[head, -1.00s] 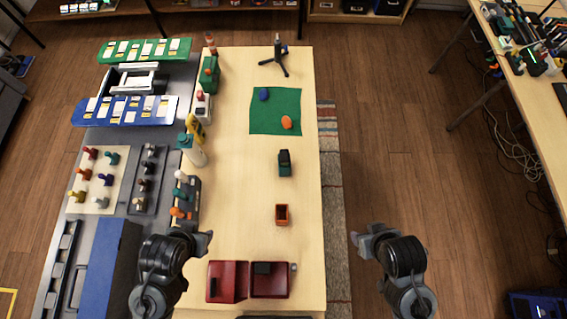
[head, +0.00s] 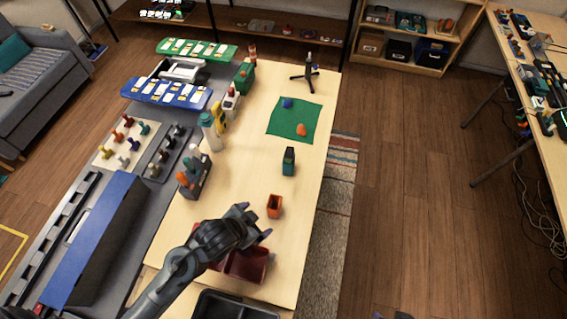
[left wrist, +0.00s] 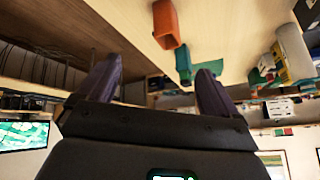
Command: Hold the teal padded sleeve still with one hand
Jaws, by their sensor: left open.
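The teal sleeve (head: 288,162), with a dark top, stands upright on the wooden table right of its middle. It also shows in the left wrist view (left wrist: 183,64), beyond an orange open-topped box. My left gripper (head: 256,220) is open and empty above the near part of the table, on the near side of the orange box and apart from the sleeve. Its two fingers also show spread in the left wrist view (left wrist: 155,82). Of my right gripper (head: 390,316), only a dark bit shows at the bottom edge; its jaws cannot be made out.
The orange box (head: 274,206) stands between my left gripper and the sleeve. A dark red tray (head: 248,265) lies partly under my left arm. A green mat (head: 294,120) with a blue and an orange piece lies beyond the sleeve. Bottles and tools line the left side.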

